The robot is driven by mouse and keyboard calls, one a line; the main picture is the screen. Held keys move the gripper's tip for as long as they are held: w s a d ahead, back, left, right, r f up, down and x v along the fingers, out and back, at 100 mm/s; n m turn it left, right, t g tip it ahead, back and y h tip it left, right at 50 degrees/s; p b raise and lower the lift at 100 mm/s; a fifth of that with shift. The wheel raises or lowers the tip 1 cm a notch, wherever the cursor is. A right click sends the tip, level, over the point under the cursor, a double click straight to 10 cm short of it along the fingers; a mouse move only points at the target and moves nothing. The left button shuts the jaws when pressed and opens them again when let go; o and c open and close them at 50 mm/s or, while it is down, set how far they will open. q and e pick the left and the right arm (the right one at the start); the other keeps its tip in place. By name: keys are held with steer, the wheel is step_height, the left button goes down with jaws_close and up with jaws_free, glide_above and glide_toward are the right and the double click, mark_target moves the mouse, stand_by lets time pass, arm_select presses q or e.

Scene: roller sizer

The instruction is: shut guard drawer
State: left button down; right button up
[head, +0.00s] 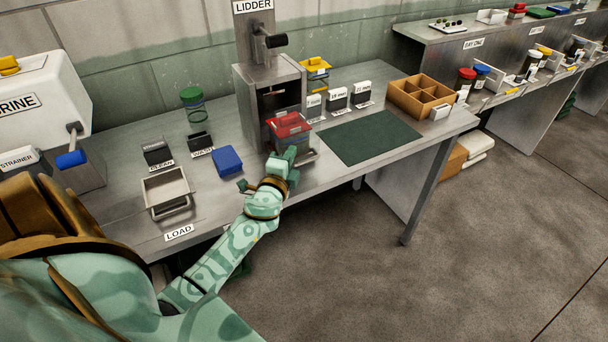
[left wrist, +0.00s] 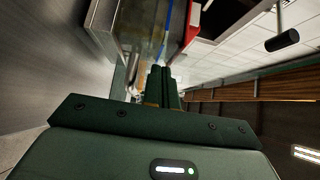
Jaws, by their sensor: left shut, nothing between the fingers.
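The lidder (head: 270,85) is a grey upright machine on the bench with a black-handled lever at its top. A red-topped guard drawer (head: 288,124) stands out at the lidder's front. In the left wrist view a red edge (left wrist: 203,28), which seems to be part of it, shows at the upper right. My left gripper (head: 291,154) is at the front of this drawer, close to its face. I cannot tell whether it touches. Its two fingers (left wrist: 162,85) are together with nothing between them. The gripper hides part of the drawer's lower front. My right gripper is not in view.
A blue box (head: 227,160) and a grey tray (head: 166,192) lie left of my forearm. A green mat (head: 371,138) and a wooden divided box (head: 420,97) are to the right. A green-lidded jar (head: 194,104) stands behind.

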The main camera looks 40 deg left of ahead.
mark_target(270, 130)
arm_select(q)
steer(key=w+a, duration=0.1)
steer(key=a, duration=0.2)
steer(key=w+a+b, duration=0.1)
steer(key=w+a, duration=0.1)
steer(key=a, duration=0.2)
steer(key=w+a+b, duration=0.1)
steer(key=a, duration=0.2)
steer(key=shift+w+a+f, duration=0.1)
steer(key=shift+w+a, duration=0.05)
steer(key=shift+a, duration=0.1)
steer(key=shift+w+a+b, duration=0.1)
steer(key=shift+a+b, duration=0.15)
steer(key=shift+b, duration=0.05)
steer(key=shift+a+r, duration=0.15)
steer(key=shift+r, duration=0.15)
